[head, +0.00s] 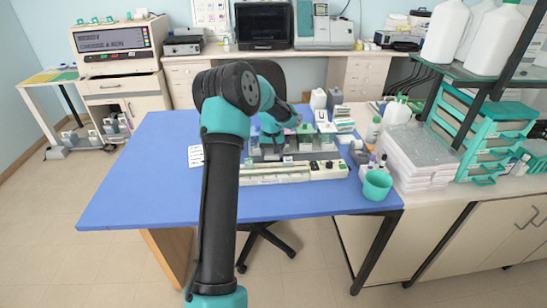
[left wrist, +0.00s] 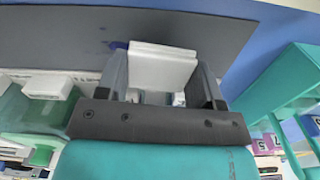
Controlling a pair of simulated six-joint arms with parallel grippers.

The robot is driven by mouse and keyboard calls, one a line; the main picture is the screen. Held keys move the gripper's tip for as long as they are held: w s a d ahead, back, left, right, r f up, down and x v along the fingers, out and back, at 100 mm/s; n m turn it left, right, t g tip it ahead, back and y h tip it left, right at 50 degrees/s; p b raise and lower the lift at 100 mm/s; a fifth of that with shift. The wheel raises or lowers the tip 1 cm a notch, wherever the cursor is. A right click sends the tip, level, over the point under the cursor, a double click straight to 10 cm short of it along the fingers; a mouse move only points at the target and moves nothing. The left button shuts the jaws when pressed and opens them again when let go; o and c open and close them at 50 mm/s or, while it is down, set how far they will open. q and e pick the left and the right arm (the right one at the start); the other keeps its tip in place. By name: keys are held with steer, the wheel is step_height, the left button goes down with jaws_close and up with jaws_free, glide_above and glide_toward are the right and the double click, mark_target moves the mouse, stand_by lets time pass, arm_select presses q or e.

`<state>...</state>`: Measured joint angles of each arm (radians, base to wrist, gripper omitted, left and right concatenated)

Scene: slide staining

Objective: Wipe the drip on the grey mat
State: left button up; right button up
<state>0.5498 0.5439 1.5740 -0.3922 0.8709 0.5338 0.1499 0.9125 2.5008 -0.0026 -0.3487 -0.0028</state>
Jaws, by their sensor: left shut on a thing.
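My left gripper (left wrist: 163,80) is shut on a folded white wipe (left wrist: 162,65), which sticks out past its fingertips. The grey mat (left wrist: 190,20) fills the upper part of the left wrist view. A dark blue-purple drip (left wrist: 117,45) shows on the mat, just left of the wipe and partly hidden by the finger. I cannot tell whether the wipe touches the mat. In the head view my left arm reaches over the blue table, and its gripper is mostly hidden there among the staining gear. My right gripper is not in view.
A pale rack strip (head: 295,172) lies along the front of the staining gear on the blue table (head: 130,185). A teal cup (head: 376,185) stands at the right front. The left of the table is clear.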

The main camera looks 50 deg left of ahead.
arm_select(q)
steer(key=shift+r, duration=2.85)
steer(key=shift+d+r, duration=0.1)
